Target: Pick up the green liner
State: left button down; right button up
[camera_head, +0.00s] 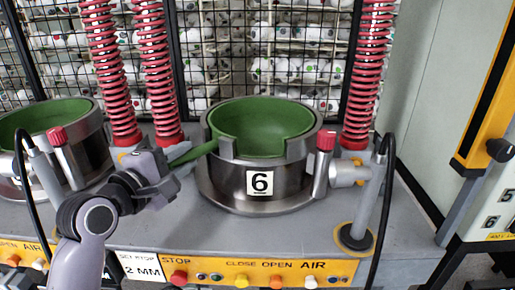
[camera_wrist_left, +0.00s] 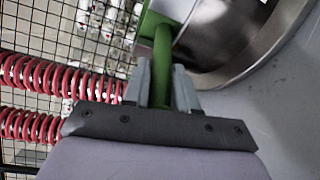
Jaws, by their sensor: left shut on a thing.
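The green liner (camera_head: 262,130) sits in the steel cup (camera_head: 225,185) marked 6, in the middle of the head view. My left gripper (camera_head: 168,168) is at the left of the cup, shut on this handle. In the left wrist view, the fingers of my left gripper (camera_wrist_left: 168,88) stand on either side of the green handle (camera_wrist_left: 163,50). The cup's steel rim (camera_wrist_left: 245,65) is beyond it. My right gripper is not in view.
Another steel cup with a green inside (camera_head: 45,120) stands at the left. Red springs (camera_head: 157,70) and a wire mesh are behind. A post with a black hose (camera_head: 362,215) is at the right. Buttons (camera_head: 240,281) line the front edge.

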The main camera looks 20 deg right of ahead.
pick_arm(q)
notch_tip(320, 180, up, 20)
jog(key=p, duration=0.1)
jog(key=shift+r+p, duration=0.15)
jog(key=shift+p, duration=0.15)
dwell(0.8)
dwell(0.5)
